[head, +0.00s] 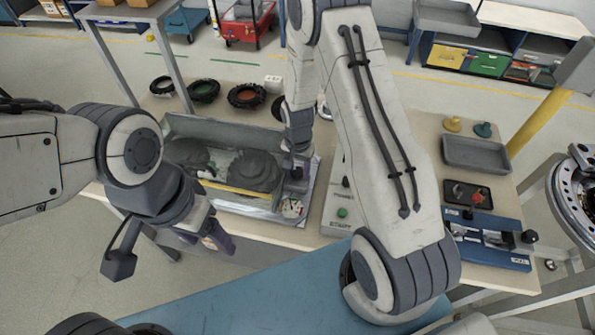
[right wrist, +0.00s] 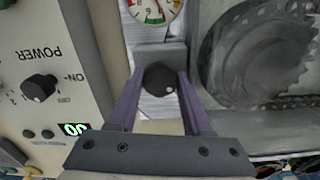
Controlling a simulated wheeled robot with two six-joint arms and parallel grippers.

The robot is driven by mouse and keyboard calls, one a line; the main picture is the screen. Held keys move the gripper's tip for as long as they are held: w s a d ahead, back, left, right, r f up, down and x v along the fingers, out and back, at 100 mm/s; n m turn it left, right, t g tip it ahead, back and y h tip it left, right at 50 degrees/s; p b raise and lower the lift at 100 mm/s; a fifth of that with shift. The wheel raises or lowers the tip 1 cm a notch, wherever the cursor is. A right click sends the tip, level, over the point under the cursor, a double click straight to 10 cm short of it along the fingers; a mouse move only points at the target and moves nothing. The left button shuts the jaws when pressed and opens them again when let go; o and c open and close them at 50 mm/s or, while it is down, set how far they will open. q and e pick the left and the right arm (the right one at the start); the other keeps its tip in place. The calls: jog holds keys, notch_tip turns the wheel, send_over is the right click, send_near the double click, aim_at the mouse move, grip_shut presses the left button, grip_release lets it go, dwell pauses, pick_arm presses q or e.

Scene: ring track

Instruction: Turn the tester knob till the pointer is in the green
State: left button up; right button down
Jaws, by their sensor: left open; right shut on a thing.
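The tester (head: 265,213) is a grey open housing with dark round toothed wheels inside, on the table. Its round dial (head: 292,208) has coloured bands; it also shows at the top of the right wrist view (right wrist: 154,10), cut off, with green, yellow and red parts. I cannot tell where the pointer stands. The black tester knob (right wrist: 159,80) sits just below the dial in that view. My right gripper (right wrist: 160,90) has its purple fingers on both sides of the knob, shut on it. My left gripper (head: 218,240) is open and empty, in front of the table's near edge.
A power box (right wrist: 45,75) with its own black switch knob (right wrist: 40,88) stands close beside the tester. A blue fixture (head: 490,240) and a grey tray (head: 475,153) are on the right. Several round parts (head: 204,90) lie at the back left.

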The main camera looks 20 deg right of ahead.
jog(key=shift+w+m, duration=0.1)
jog(key=shift+m, duration=0.2)
dwell(0.4)
jog(key=shift+c, duration=1.6)
grip_release()
